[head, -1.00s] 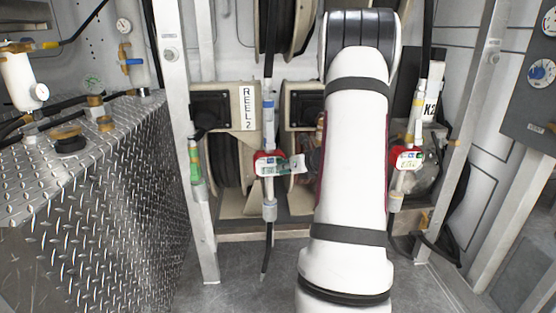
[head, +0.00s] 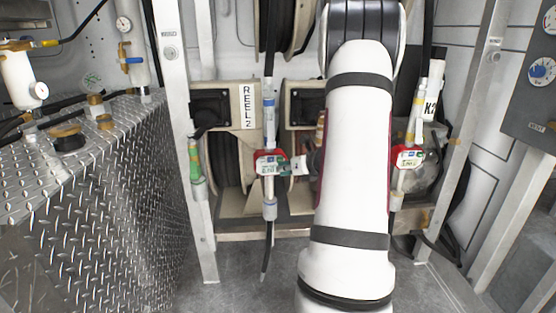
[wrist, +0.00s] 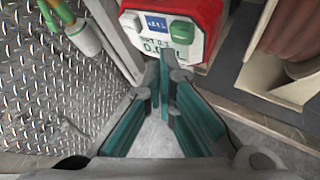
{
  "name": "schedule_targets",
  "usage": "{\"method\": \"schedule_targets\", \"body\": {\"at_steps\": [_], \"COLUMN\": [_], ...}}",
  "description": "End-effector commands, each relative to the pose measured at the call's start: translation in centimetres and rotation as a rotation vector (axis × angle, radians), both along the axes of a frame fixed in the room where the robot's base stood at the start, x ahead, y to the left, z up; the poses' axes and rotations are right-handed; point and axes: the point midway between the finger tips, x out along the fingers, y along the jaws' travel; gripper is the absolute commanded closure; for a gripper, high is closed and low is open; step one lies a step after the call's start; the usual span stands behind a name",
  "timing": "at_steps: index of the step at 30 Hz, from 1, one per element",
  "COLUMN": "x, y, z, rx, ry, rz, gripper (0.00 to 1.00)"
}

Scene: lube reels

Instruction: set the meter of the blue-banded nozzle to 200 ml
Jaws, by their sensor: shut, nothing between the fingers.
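The blue-banded nozzle (head: 268,108) hangs upright in the middle of the head view. Its red meter (head: 268,162) has a pale face. In the wrist view the meter (wrist: 206,12) fills the top centre, with a small blue screen (wrist: 157,24), a pale patch at its left and a green button (wrist: 182,31) at its right. Printed SET text and digits sit below, partly covered by a fingertip and too small to read surely. My gripper (wrist: 165,62) is shut and empty, its tips just below the button; contact cannot be told.
Another red meter (head: 408,158) hangs on a yellow-banded nozzle (head: 420,105) right of my arm. A green nozzle (head: 196,162) hangs at the left post (head: 178,120). A tread-plate box (head: 110,190) stands left. Hose reels stand behind; the floor in front is open.

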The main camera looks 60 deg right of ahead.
Motion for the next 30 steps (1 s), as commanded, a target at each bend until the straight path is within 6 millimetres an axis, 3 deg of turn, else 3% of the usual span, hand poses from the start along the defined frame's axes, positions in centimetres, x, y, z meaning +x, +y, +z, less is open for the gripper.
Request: {"method": "schedule_targets", "body": {"at_steps": [11, 30], "x": [-0.3, -3.6], "y": [0.2, 3.6], "z": [0.0, 0.0], "rx": [0.000, 0.000], "ry": [0.000, 0.000], "rz": [-0.001, -0.001], "gripper": [1.00, 1.00]}}
